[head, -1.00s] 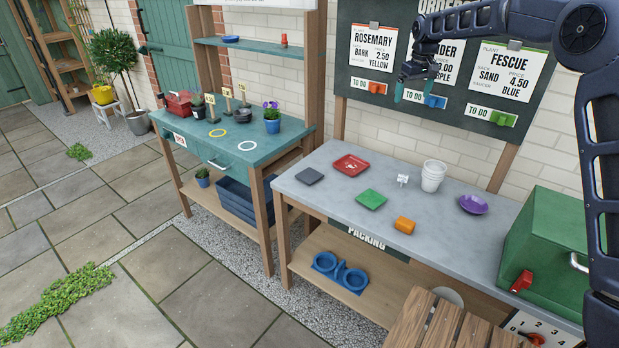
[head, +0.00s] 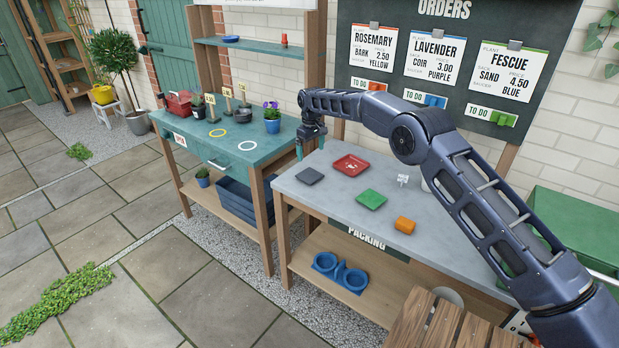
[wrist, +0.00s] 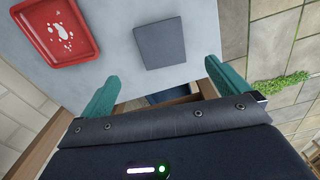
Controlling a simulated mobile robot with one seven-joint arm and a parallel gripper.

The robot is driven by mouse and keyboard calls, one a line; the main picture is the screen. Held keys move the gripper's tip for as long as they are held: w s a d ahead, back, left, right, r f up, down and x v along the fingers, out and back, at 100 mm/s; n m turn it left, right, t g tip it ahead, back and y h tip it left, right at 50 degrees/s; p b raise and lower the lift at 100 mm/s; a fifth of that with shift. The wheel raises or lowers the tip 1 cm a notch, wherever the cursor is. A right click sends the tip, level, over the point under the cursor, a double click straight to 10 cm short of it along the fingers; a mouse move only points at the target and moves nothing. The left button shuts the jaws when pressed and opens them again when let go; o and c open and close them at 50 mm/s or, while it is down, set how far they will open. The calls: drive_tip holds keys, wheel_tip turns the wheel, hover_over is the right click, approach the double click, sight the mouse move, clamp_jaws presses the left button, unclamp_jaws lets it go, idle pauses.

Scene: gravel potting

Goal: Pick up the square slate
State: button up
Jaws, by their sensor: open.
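The square slate (head: 310,176) is a flat dark grey tile lying on the left end of the grey packing table (head: 330,204). It also shows in the wrist view (wrist: 159,40), ahead of my fingers and between their lines. My gripper (head: 311,147) is above the table's back left part, behind and above the slate in the head view. Its two teal fingers are spread apart and empty in the wrist view (wrist: 158,82). Nothing touches the slate.
A red tray (head: 351,165) with pale marks lies right of the slate. A green square (head: 371,199) and an orange cylinder (head: 405,225) lie nearer the front. The teal bench (head: 235,160) with pots stands to the left. My arm hides part of the table's right side.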

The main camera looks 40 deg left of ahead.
drive_tip(key=f, duration=0.1)
hover_over(310, 175)
drive_tip(key=f, duration=0.5)
drive_tip(key=shift+s+a+f, duration=0.1)
drive_tip(key=shift+s, duration=0.3)
drive_tip(key=shift+w+f, duration=0.15)
drive_tip(key=shift+f, duration=1.2)
drive_tip(key=shift+w+f, duration=0.15)
drive_tip(key=shift+f, duration=1.2)
drive_tip(key=shift+f, duration=0.2)
drive_tip(key=c, duration=1)
